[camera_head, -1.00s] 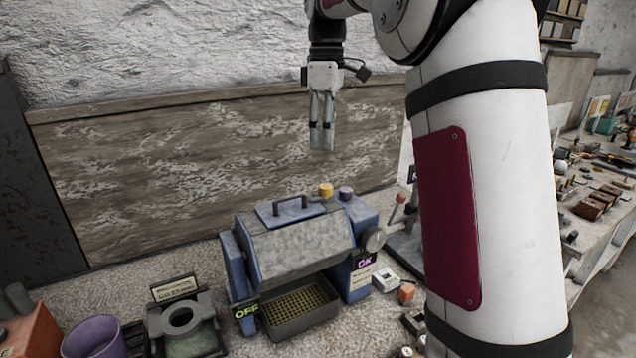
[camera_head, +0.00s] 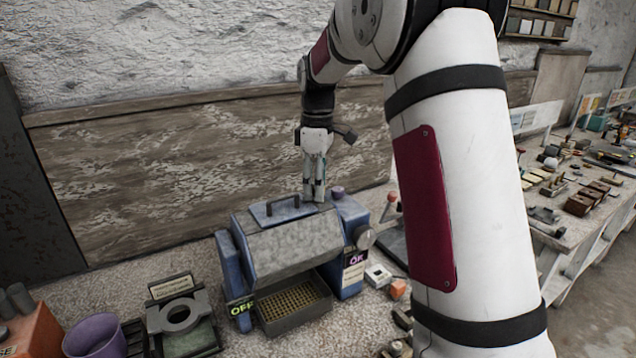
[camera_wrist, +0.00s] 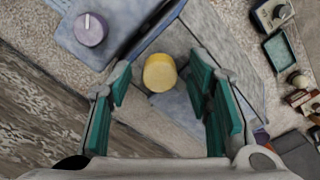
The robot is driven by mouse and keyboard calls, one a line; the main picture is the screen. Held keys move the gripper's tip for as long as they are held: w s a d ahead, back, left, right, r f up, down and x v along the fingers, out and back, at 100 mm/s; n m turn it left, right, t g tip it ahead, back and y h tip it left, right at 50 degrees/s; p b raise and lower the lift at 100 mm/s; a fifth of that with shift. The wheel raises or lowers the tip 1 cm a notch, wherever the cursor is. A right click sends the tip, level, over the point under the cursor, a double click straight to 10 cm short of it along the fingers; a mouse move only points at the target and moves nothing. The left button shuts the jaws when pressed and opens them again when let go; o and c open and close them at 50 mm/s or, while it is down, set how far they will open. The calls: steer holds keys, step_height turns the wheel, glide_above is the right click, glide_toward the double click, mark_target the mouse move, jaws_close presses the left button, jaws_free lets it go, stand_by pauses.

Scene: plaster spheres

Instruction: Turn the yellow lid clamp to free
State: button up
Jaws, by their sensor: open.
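The yellow lid clamp (camera_wrist: 160,74) is a round knob with a flat top, seen from above in the wrist view. It sits on the top of a blue-grey machine (camera_head: 290,242). In the head view the clamp is hidden behind my fingers. My gripper (camera_head: 314,199) points down just over the top of the machine. In the wrist view my gripper (camera_wrist: 160,88) is open, with its green-padded fingers on either side of the clamp and a gap on both sides. I cannot tell how far the fingertips are above the clamp.
A purple knob (camera_head: 337,191) stands close beside my gripper. The lid handle (camera_head: 283,206) is to the left, and a round grey knob (camera_head: 364,237) is at the machine's right side. A purple cup (camera_head: 95,336) stands at the front left. The wooden board (camera_head: 160,160) runs behind.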

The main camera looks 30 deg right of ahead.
jaws_close()
steer(key=shift+m, duration=0.3)
steer(key=m, duration=0.3)
steer(key=shift+m, duration=0.4)
steer(key=m+b, duration=0.1)
steer(key=m, duration=0.8)
steer(key=shift+r+m+b, duration=0.1)
steer(key=shift+m+b, duration=0.2)
steer(key=shift+m, duration=1.9)
